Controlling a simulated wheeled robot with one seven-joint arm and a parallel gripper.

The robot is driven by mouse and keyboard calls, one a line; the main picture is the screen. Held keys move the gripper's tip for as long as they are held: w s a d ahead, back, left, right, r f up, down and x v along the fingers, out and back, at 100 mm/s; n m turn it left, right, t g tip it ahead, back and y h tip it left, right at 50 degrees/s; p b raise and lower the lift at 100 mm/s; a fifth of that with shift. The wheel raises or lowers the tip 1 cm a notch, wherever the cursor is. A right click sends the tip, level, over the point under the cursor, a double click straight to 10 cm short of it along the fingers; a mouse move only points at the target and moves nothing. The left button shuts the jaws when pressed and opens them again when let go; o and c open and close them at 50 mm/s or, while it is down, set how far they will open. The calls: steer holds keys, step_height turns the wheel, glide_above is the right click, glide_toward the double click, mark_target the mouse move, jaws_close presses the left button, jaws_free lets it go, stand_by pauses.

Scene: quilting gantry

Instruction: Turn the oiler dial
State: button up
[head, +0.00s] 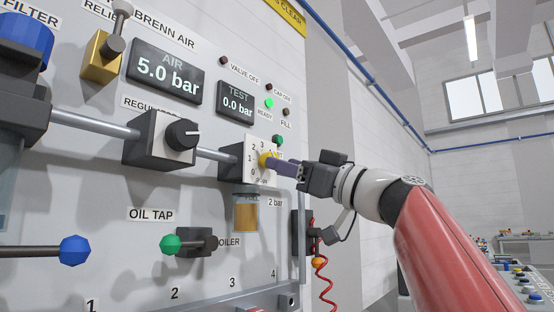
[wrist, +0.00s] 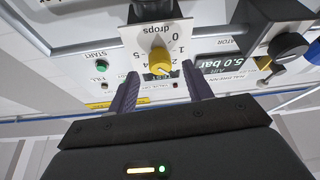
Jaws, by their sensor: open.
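The oiler dial is a yellow knob on a white numbered plate. In the wrist view the dial (wrist: 161,61) shows upside down between my two fingers, with the plate's numbers and the word "drops" around it. In the head view the dial (head: 265,160) is partly hidden by my fingertips. My gripper (wrist: 161,85) is open, one finger on each side of the dial, with gaps visible between fingers and knob in the wrist view. In the head view my gripper (head: 280,167) reaches in from the right. Whether a fingertip touches the plate cannot be told.
The black regulator knob (head: 182,135) is left of the dial. The oil cup (head: 246,213) hangs below it. The green oil tap handle (head: 171,244) sticks out lower left. A green button (head: 278,140) sits just above my fingers. Open room lies to the right.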

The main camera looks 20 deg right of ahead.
mark_target(261, 160)
steer(key=shift+p+x, duration=0.3)
steer(key=shift+x, duration=1.2)
steer(key=c, duration=1)
steer(key=shift+o, duration=0.2)
steer(key=shift+m, duration=0.3)
steer(key=shift+s+a+r+m+t+h+p, duration=0.1)
steer(key=shift+m+t+h+p, duration=0.25)
steer(key=shift+m+h, duration=1.05)
steer(key=shift+m+t+h+p, duration=0.1)
steer(key=shift+m+t+h, duration=0.35)
steer(key=shift+m, duration=1.8)
steer(key=shift+s+a+r+m+t+h+p, duration=0.2)
steer(key=shift+m+t+h, duration=0.5)
steer(key=shift+m, duration=1.15)
steer(key=shift+w+d+f, duration=0.1)
steer(key=shift+f, duration=0.1)
